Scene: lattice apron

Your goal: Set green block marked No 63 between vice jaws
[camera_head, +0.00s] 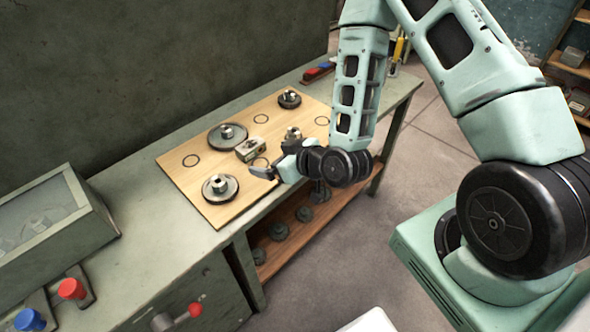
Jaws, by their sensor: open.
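A small pale grey-green block (250,149) sits on the wooden board (178,170), between the gears. It has a dark mark on its near side. No number can be read, so I cannot tell if it is the block marked No 63. My gripper (274,160) is open, low over the board, just right of and nearer than this block. It seems apart from the block, and nothing shows between its fingers. No vice jaws can be made out clearly. A red-knobbed handle (194,309) with a grey metal part sticks out at the bench front.
Toothed gears stand on the board: one at the back left (227,136), one nearer (219,187), one far right (289,98). A glass-topped case (55,215) and red (71,289) and blue (29,320) knobs occupy the bench's left. More gears lie on the lower shelf.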

